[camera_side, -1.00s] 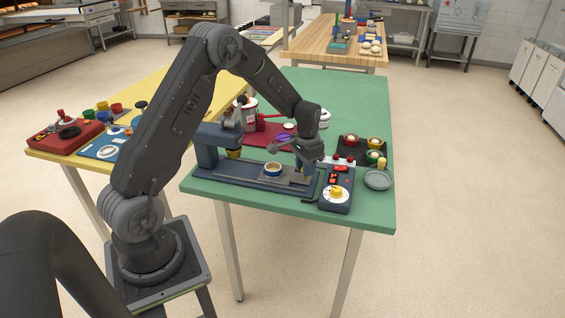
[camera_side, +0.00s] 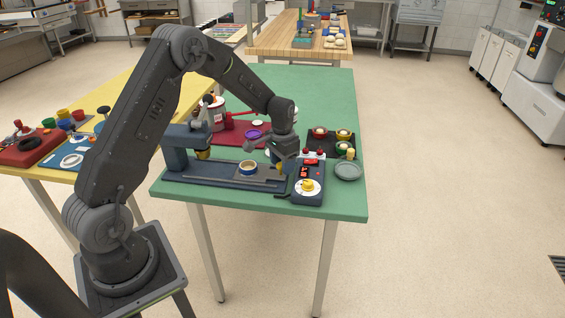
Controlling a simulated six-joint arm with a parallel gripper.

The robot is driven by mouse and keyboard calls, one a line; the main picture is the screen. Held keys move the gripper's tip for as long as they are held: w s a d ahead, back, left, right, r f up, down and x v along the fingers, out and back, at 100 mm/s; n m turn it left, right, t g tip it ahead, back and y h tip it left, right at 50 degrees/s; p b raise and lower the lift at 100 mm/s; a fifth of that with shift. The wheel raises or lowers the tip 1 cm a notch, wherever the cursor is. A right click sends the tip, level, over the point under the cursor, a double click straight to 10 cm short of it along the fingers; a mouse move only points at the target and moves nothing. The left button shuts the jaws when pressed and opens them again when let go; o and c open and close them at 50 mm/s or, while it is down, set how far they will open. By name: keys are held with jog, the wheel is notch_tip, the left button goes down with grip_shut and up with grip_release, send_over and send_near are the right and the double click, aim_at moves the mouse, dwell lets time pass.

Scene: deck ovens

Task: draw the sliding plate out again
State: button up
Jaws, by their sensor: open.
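The sliding plate (camera_side: 263,178) is a grey flat plate on a long dark blue base (camera_side: 195,179) at the front of the green table. My gripper (camera_side: 283,165) is open and points down at the plate's right end. A small yellowish part shows by its fingertips; whether the fingers are around it is too small to tell.
A control box (camera_side: 307,186) with a yellow knob stands just right of my gripper. A grey dish (camera_side: 347,171) and a dark tray with coloured cups (camera_side: 333,142) lie beyond it. A red mat (camera_side: 235,133) with jars is behind the base. The table's far part is clear.

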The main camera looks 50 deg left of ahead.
notch_tip(320, 180, up, 14)
dwell(0.5)
jog(key=s+d+r+t, duration=0.2)
jog(key=s+d+r, duration=0.4)
jog(key=r, duration=0.1)
jog(key=s+d+t, duration=0.1)
jog(key=s+d, duration=0.2)
jog(key=s, duration=0.3)
jog(key=s+d+r+t, duration=0.1)
jog(key=s+d, duration=0.3)
jog(key=s, duration=0.3)
jog(key=s+d+r+t, duration=0.1)
jog(key=s+d, duration=0.3)
jog(key=s, duration=0.3)
jog(key=shift+s+r+t, duration=0.15)
jog(key=shift+s+t, duration=0.05)
jog(key=shift+t, duration=0.1)
